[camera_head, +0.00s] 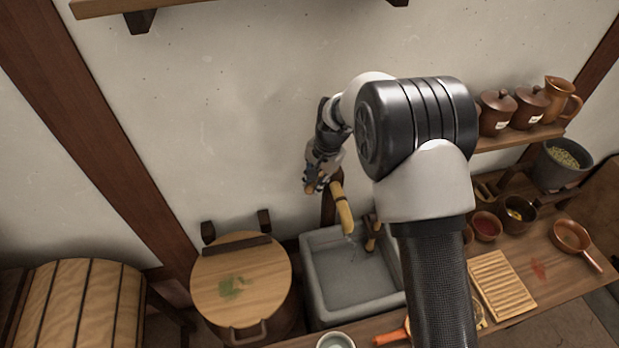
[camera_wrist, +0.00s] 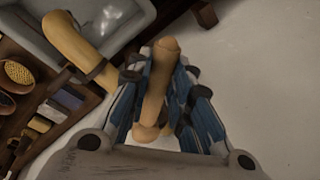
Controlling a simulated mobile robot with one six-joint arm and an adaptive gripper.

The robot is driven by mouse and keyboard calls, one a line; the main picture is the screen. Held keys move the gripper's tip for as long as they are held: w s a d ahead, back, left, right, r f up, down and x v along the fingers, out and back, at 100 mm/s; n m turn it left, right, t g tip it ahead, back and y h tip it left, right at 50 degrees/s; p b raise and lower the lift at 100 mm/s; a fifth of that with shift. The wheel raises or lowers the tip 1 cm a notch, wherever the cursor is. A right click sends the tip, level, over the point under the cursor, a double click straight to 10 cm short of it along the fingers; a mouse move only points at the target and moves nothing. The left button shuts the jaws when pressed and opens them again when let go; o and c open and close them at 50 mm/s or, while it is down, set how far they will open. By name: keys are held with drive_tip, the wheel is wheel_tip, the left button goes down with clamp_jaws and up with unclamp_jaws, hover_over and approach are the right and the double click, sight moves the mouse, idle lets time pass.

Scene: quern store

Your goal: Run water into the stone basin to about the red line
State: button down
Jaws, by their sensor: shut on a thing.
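The grey stone basin (camera_head: 312,285) stands against the wall in the head view, and a corner of it shows in the wrist view (camera_wrist: 55,30). A yellow-brown spout (camera_head: 344,212) slants down over it and also shows in the wrist view (camera_wrist: 75,42). A faint pale streak below the spout may be water; the level in the basin is unclear. I cannot make out a red line. My gripper (camera_head: 313,184) is beside the top of the spout, shut on a wooden handle (camera_wrist: 160,80), its blue fingers (camera_wrist: 160,95) on both sides of it.
A round wooden lid (camera_head: 235,282) on a tub stands left of the basin. On the right, a counter (camera_head: 548,262) holds bowls, a slatted board (camera_head: 500,284) and a pan (camera_head: 571,236). A shelf of brown jars (camera_head: 497,110) is above. My arm hides part of the counter.

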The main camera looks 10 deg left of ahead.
drive_tip(key=shift+s+d+n+g+b, duration=0.2)
drive_tip(key=shift+d+n+b, duration=0.1)
drive_tip(key=shift+d+n, duration=0.7)
drive_tip(key=shift+s+d+n+g+b, duration=0.1)
drive_tip(key=shift+d+n+g+b, duration=0.15)
drive_tip(key=shift+d+n, duration=0.75)
drive_tip(key=shift+a, duration=0.25)
drive_tip(key=c, duration=1.4)
unclamp_jaws()
drive_tip(key=shift+c, duration=0.2)
drive_tip(key=shift+r, duration=0.1)
wheel_tip(320, 180, up, 12)
drive_tip(key=d, duration=0.2)
drive_tip(key=shift+d+f, duration=0.2)
